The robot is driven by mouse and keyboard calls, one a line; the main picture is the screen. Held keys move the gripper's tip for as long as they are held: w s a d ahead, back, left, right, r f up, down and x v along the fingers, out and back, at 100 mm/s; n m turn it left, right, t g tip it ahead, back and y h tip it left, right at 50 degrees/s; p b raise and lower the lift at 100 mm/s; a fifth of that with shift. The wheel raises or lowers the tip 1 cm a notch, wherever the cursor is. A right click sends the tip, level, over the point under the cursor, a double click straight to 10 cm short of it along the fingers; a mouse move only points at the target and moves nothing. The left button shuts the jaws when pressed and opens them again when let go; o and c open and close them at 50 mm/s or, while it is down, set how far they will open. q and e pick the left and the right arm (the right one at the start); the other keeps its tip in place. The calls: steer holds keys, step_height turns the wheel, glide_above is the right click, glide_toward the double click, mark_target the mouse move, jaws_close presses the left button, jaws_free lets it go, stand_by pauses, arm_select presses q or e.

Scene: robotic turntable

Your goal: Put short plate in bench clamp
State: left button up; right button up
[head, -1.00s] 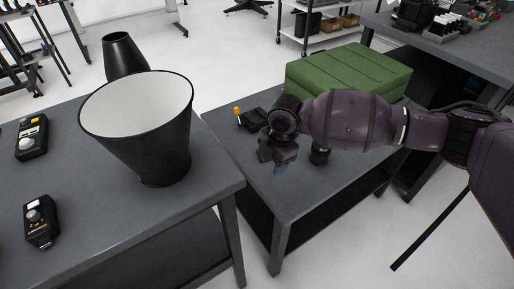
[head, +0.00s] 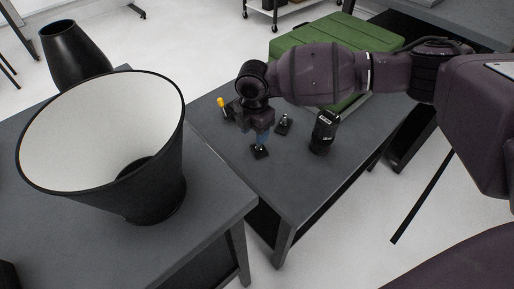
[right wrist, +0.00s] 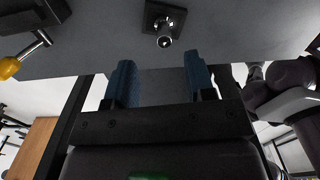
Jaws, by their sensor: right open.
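Two small dark pieces lie on the right table: one (head: 261,152) just below my right gripper and another (head: 284,124) beside it, with a post; I cannot tell which is the short plate. My right gripper (head: 264,138) points down above the table, its blue fingers apart. The right wrist view shows a black square plate with a metal post (right wrist: 164,22) beyond the open, empty fingers (right wrist: 159,70). The bench clamp, with its yellow-ended handle (head: 221,102), is partly hidden behind my right gripper; the yellow end also shows in the right wrist view (right wrist: 9,67). My left gripper is out of view.
A black cylinder (head: 323,134) stands on the right table (head: 293,185). A green case (head: 290,44) lies behind my right arm. A large black, white-lined cone-shaped vessel (head: 160,190) stands on the left table (head: 215,215), with a dark vase (head: 75,55) behind it. A gap separates the tables.

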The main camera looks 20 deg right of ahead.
steer(key=shift+d+f, duration=0.15)
steer(key=shift+f, duration=0.25)
steer(key=f+b, duration=0.1)
steer(key=f, duration=0.1)
steer(key=d+f+b, duration=0.1)
steer(key=f, duration=0.1)
steer(key=shift+s+f, duration=0.15)
steer(key=shift+f, duration=0.3)
steer(key=shift+r, duration=0.25)
steer(key=shift+c, duration=0.5)
steer(key=c, duration=0.7)
jaws_close()
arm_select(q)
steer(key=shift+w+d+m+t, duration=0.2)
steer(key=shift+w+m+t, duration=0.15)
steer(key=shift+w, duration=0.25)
arm_select(e)
steer(key=shift+f, duration=0.1)
